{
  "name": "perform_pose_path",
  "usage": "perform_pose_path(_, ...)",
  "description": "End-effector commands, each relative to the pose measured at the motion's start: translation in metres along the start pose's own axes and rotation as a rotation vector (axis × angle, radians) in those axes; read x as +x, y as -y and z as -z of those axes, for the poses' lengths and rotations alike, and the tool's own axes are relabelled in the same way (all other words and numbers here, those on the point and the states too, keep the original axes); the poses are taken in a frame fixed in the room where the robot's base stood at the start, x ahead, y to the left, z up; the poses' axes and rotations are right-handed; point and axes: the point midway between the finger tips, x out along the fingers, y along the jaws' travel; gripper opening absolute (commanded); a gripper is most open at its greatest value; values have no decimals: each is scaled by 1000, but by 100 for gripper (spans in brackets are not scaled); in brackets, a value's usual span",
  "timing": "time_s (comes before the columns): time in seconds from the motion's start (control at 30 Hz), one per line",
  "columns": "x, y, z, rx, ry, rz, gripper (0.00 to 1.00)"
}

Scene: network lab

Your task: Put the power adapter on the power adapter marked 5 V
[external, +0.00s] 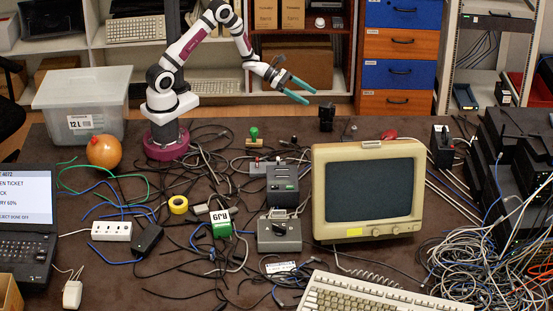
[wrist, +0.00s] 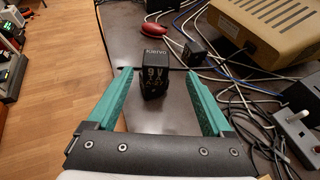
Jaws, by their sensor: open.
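My gripper (external: 310,97) is open above the back edge of the table. Its teal fingers also show in the wrist view (wrist: 159,76). I cannot read a 5 V mark in either view. A black box (external: 441,146) stands right of the monitor, its marking unreadable.
The beige monitor (external: 317,205) stands right of centre. A smaller black block (wrist: 195,54) and a red object (wrist: 179,30) lie near the 9 V adapter among cables. A green stamp-like object (external: 254,137) is to the left. Cables cover much of the table.

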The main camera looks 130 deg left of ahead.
Motion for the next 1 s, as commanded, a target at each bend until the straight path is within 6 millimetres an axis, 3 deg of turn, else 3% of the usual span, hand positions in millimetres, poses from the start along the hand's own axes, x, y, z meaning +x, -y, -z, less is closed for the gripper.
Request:
perform_pose_path(0.07, 7, 36, -22, 112, 4, 102, 85)
perform_pose_path(0.17, 7, 144, -66, 450, 24, 404, 85)
perform_pose_path(0.2, -5, 200, -80, 633, 44, 562, 85)
perform_pose_path(0.23, -20, 241, -86, 780, 65, 687, 85)
perform_pose_path(0.27, -39, 280, -88, 933, 91, 815, 85)
perform_pose_path(0.3, -72, 328, -85, 1155, 137, 995, 85)
perform_pose_path(0.37, -135, 383, -68, 1526, 231, 1283, 85)
perform_pose_path(0.4, -182, 402, -51, 1803, 315, 1485, 85)
perform_pose_path(0.47, -241, 401, -25, 2218, 451, 1756, 85)
perform_pose_path(0.5, -265, 388, -14, -2449, -530, -1888, 85)
perform_pose_path(0.6, -291, 352, -5, -2097, -482, -1516, 85)
perform_pose_path(0.7, -294, 332, -8, -1933, -442, -1342, 85)
perform_pose_path(1.0, -294, 327, -10, -1899, -428, -1309, 85)
